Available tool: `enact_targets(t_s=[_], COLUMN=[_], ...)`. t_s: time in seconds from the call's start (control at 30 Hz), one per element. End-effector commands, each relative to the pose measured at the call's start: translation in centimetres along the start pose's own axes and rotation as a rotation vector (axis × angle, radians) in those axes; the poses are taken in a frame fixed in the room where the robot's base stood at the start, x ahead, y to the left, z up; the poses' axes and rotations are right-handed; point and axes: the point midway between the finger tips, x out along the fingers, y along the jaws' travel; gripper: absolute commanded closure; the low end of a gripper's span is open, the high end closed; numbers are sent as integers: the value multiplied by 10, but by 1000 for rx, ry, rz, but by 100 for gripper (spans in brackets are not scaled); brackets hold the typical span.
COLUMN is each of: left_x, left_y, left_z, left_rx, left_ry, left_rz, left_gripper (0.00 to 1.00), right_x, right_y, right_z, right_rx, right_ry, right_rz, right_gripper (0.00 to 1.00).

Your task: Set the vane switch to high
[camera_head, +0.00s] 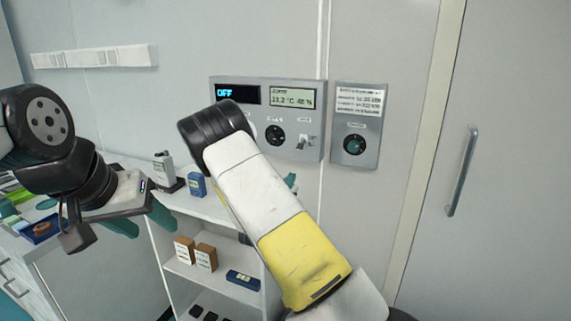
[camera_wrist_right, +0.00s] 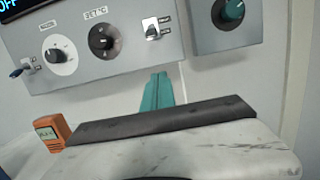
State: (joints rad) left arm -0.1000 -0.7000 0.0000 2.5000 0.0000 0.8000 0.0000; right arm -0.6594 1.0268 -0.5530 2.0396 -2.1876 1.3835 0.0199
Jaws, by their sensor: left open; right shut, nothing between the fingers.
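The wall control panel (camera_head: 314,92) carries a small silver lever switch (camera_head: 302,142) at its lower right, next to a black dial; its label is too small to read. The right wrist view shows this switch (camera_wrist_right: 152,30) with two small labels on its right. Its lever seems to point down, but I cannot tell surely. My right gripper (camera_wrist_right: 158,90) has teal fingers shut and empty, below the switch and apart from it. In the head view my right arm mostly hides that gripper. My left gripper (camera_head: 142,219) is open and empty, at the left over the shelf area.
A second panel (camera_head: 359,99) with a teal knob (camera_head: 354,145) is right of the main panel. The display (camera_head: 238,94) reads OFF. A white shelf unit (camera_head: 205,208) below holds small boxes and devices. A door handle (camera_head: 461,170) is at the right. An orange device (camera_wrist_right: 50,132) shows in the wrist view.

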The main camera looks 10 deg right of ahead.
Motion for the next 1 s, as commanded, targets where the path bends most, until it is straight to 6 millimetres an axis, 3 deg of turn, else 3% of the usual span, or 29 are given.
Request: enact_targets(t_s=[0.17, 0.53, 0.7, 1.0], left_x=[0, 0, 0, 0], left_y=[0, 0, 0, 0], left_z=[0, 0, 0, 0], left_rx=[0, 0, 0, 0], left_ry=[0, 0, 0, 0], left_rz=[0, 0, 0, 0], left_gripper=[46, 46, 46, 46], right_x=[24, 102, 89, 84], right_y=[-1, -2, 0, 0], right_z=[0, 0, 28, 39], right_rx=[2, 0, 3, 1], right_ry=[-2, -2, -1, -1], right_rz=[-3, -3, -1, -1], right_gripper=[100, 100, 100, 100])
